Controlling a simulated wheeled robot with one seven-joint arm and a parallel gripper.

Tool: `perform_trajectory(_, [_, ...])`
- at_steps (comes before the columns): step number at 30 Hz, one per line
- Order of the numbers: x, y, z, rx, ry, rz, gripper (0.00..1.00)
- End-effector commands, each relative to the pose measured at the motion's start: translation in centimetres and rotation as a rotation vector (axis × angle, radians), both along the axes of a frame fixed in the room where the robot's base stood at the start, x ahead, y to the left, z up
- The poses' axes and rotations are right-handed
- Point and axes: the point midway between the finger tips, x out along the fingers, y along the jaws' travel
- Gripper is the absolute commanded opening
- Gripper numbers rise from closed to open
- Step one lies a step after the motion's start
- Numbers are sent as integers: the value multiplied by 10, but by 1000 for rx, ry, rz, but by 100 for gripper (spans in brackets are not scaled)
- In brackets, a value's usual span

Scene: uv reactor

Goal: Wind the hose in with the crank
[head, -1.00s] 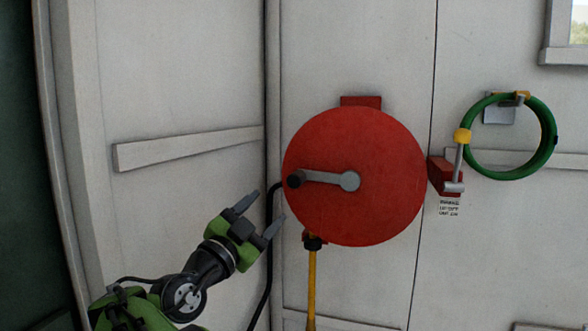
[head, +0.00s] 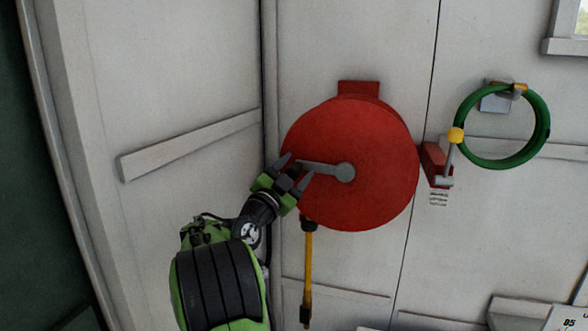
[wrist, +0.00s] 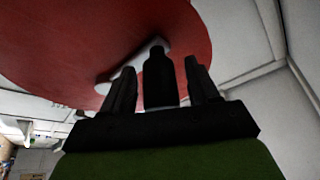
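The red hose reel (head: 380,190) is on the white wall. Its grey crank arm (head: 325,168) points left from the hub (head: 345,172). The black crank knob (wrist: 158,78) stands between my fingers in the wrist view; the head view largely hides it behind the gripper. My gripper (head: 295,167) is open around the knob, with a gap showing on both sides. The yellow hose (head: 308,265) hangs straight down from below the reel, with a dark end piece (head: 306,314).
A green hose ring (head: 543,120) hangs on a bracket to the right. A red box (head: 434,162) with a grey lever and yellow ball (head: 456,135) is beside the reel. A wall rail (head: 190,146) is at left. A sign (head: 570,318) is at lower right.

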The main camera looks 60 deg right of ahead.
Motion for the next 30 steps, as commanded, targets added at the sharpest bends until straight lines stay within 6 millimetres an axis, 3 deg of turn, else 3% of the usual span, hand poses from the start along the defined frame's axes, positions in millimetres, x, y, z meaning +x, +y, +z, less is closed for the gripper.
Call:
perform_trajectory(1, [0, 0, 0, 0, 0, 0, 52])
perform_trajectory(11, [0, 0, 0, 0, 0, 0, 1])
perform_trajectory(30, [-1, 1, 7, 4, -55, 2, 0])
